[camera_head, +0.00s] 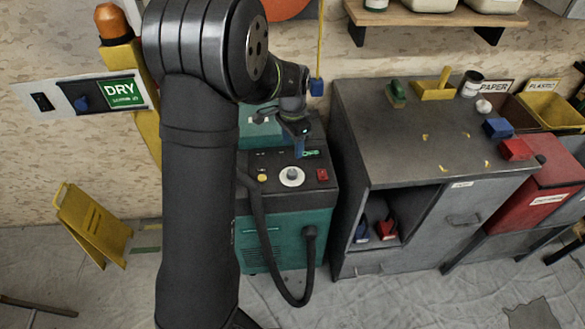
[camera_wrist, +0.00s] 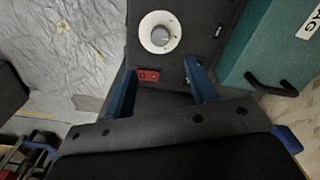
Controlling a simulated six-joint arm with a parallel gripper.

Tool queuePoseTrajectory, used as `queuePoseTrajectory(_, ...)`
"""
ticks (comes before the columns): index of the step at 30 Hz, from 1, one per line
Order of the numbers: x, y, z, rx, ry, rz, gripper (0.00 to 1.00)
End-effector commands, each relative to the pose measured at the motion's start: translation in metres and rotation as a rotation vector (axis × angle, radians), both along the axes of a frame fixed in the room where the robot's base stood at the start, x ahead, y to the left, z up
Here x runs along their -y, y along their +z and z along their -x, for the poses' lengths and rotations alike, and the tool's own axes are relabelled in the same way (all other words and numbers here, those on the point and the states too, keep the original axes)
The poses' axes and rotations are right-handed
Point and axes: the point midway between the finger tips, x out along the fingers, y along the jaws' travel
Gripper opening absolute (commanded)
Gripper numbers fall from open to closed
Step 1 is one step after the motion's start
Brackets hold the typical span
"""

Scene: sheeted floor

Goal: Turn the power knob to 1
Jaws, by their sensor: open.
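The power knob (camera_head: 292,174) is a grey knob on a white round dial on the dark top panel of a green machine (camera_head: 290,226). In the wrist view the knob (camera_wrist: 160,35) sits on its dial, beyond the fingertips and roughly midway between them. The dial marks are too small to read. My gripper (camera_head: 299,143) is above the panel, behind the knob in the head view. Its two blue fingers (camera_wrist: 160,72) are open, empty and apart from the knob. A red switch (camera_head: 322,174) is right of the knob; it also shows in the wrist view (camera_wrist: 149,75).
A yellow button (camera_head: 262,178) is left of the knob. A black hose (camera_head: 262,245) loops down the machine's front. A grey workbench (camera_head: 430,130) stands close on the right. A yellow floor sign (camera_head: 92,225) stands at the left. The sheeted floor in front is mostly clear.

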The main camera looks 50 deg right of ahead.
Motion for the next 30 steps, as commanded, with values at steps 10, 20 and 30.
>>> queuePoseTrajectory(10,-0.001,-0.076,0.000,-0.002,0.001,-0.004,0.52)
queuePoseTrajectory(20,0.000,-0.112,0.000,0.000,0.001,0.000,0.52)
queuePoseTrajectory(30,0.000,-0.114,0.000,0.001,0.002,0.001,0.46)
